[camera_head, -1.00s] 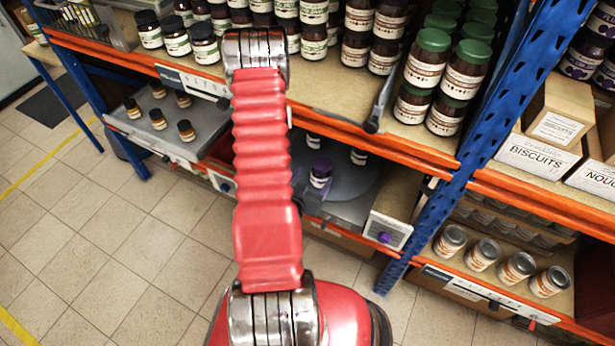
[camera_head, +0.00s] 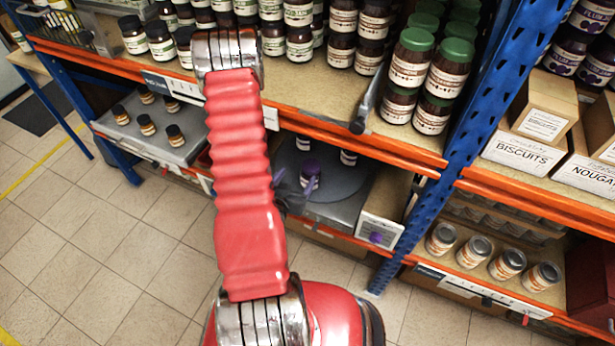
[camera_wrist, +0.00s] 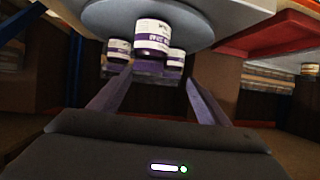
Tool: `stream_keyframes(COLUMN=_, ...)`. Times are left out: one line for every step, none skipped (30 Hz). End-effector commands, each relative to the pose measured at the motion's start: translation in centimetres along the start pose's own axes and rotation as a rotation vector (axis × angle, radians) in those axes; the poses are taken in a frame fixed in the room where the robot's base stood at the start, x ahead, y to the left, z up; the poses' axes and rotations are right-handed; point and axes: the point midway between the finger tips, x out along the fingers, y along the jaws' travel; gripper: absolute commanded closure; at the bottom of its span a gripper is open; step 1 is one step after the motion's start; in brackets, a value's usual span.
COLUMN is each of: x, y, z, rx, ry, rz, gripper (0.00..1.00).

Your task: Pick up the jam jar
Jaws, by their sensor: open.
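A small jar with a purple lid and white label (camera_head: 310,174) stands at the front of a grey round turntable (camera_head: 340,187) on the lower shelf. It also shows in the wrist view (camera_wrist: 152,38), upside down, with its lid lowest in the picture. Two similar jars stand behind it, one at left (camera_wrist: 118,52) and one at right (camera_wrist: 176,58). I cannot read which label says jam. My gripper (camera_wrist: 159,78) is open and empty; its fingers reach toward the front jar from both sides. In the head view my arm partly hides the gripper (camera_head: 284,182).
The upper shelf (camera_head: 330,95) with its orange beam overhangs the turntable. A blue upright (camera_head: 455,150) stands to the right. A grey tray (camera_head: 165,148) with several small jars is at left. Tins (camera_head: 475,252) stand on the lower right shelf. The floor in front is clear.

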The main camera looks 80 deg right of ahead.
Motion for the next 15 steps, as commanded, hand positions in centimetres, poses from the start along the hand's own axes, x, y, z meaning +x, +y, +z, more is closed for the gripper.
stream_keyframes(x=-0.1, y=-1.3, z=-0.5, rx=0.001, ry=-0.006, rz=-0.025, gripper=0.3)
stream_keyframes(x=-0.1, y=-2.1, z=-0.7, rx=0.001, ry=-0.013, rz=-0.04, gripper=0.3)
stream_keyframes(x=-0.3, y=-3.3, z=-1.0, rx=0.0, ry=-0.025, rz=-0.062, gripper=0.3)
stream_keyframes(x=-0.4, y=-4.2, z=-1.2, rx=-0.001, ry=-0.035, rz=-0.08, gripper=0.3)
stream_keyframes(x=-0.6, y=-5.3, z=-1.5, rx=-0.002, ry=-0.046, rz=-0.099, gripper=0.3)
stream_keyframes(x=-0.9, y=-6.7, z=-1.8, rx=-0.005, ry=-0.061, rz=-0.126, gripper=0.3)
stream_keyframes(x=-1.2, y=-7.8, z=-2.0, rx=-0.009, ry=-0.073, rz=-0.148, gripper=0.3)
stream_keyframes(x=-1.6, y=-8.8, z=-2.3, rx=-0.012, ry=-0.085, rz=-0.169, gripper=0.3)
stream_keyframes(x=-2.0, y=-10.3, z=-2.6, rx=-0.018, ry=-0.1, rz=-0.197, gripper=0.3)
stream_keyframes(x=-2.5, y=-11.3, z=-2.8, rx=-0.022, ry=-0.113, rz=-0.217, gripper=0.3)
stream_keyframes(x=-2.9, y=-12.4, z=-3.0, rx=-0.028, ry=-0.125, rz=-0.238, gripper=0.3)
stream_keyframes(x=-3.6, y=-13.8, z=-3.2, rx=-0.035, ry=-0.14, rz=-0.268, gripper=0.3)
stream_keyframes(x=-4.1, y=-14.8, z=-3.4, rx=-0.041, ry=-0.152, rz=-0.288, gripper=0.3)
stream_keyframes(x=-4.7, y=-15.8, z=-3.6, rx=-0.048, ry=-0.165, rz=-0.309, gripper=0.3)
stream_keyframes(x=-5.5, y=-17.1, z=-3.9, rx=-0.057, ry=-0.18, rz=-0.337, gripper=0.3)
